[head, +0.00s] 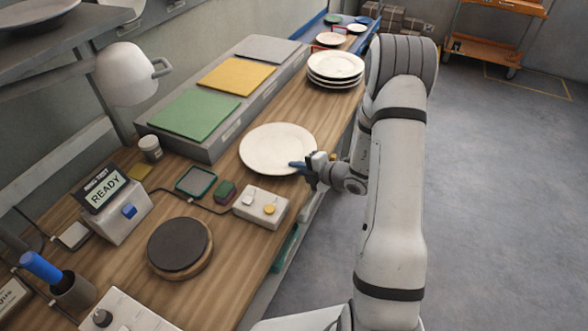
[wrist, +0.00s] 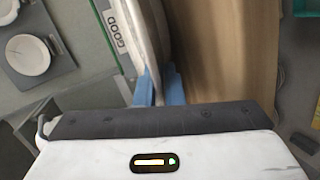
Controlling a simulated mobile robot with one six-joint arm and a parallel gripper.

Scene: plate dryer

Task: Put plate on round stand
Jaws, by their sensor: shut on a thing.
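A white plate (head: 270,145) is held at its near right rim by my gripper (head: 298,165). It looks roughly level over the wooden bench; how much gap lies under it is hard to tell. In the wrist view the plate (wrist: 150,38) shows nearly edge-on, running between the blue fingertips of my gripper (wrist: 158,88), which are shut on its rim. The round stand (head: 178,245), with a dark top on a wooden base, is nearer on the bench, left of and below the plate in the picture. Its top is bare.
A white button box (head: 262,206), a green-rimmed tray (head: 196,181) and a small dark red-green block (head: 225,192) lie between plate and stand. A READY display (head: 105,190) stands left. A plate stack (head: 335,68) and a grey unit with coloured pads (head: 195,115) are farther back.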

